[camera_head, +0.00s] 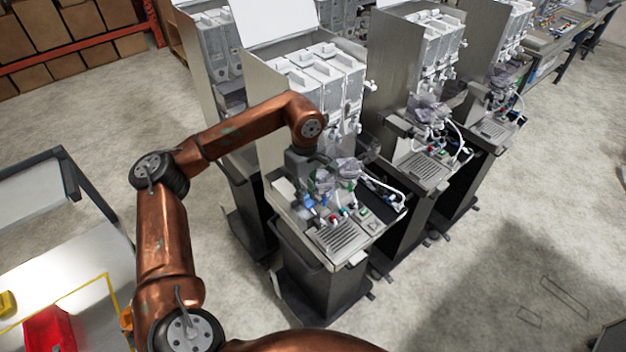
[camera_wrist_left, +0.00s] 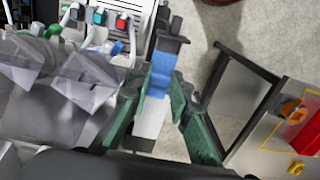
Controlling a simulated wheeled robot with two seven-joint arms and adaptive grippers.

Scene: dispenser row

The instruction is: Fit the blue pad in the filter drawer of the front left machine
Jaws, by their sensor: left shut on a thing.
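The front left machine (camera_head: 338,238) stands in the foreground of the head view, with a grated tray and colored knobs on its front. My left gripper (camera_head: 308,194) reaches down at the machine's left side. In the left wrist view its green fingers (camera_wrist_left: 157,90) are shut on the blue pad (camera_wrist_left: 159,62), seen between the fingertips. A dark frame, seemingly the filter drawer (camera_wrist_left: 173,40), lies at the pad's far end. I cannot tell whether the pad is inside it or just above it. In the head view a small blue patch shows by the fingertips. My right gripper is not in view.
Clear plastic parts (camera_wrist_left: 85,75) on the machine crowd my left gripper in the wrist view. More machines (camera_head: 425,150) stand behind and to the right. A table with a red bin (camera_head: 50,330) is at the lower left. Open floor (camera_head: 500,270) lies at the right.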

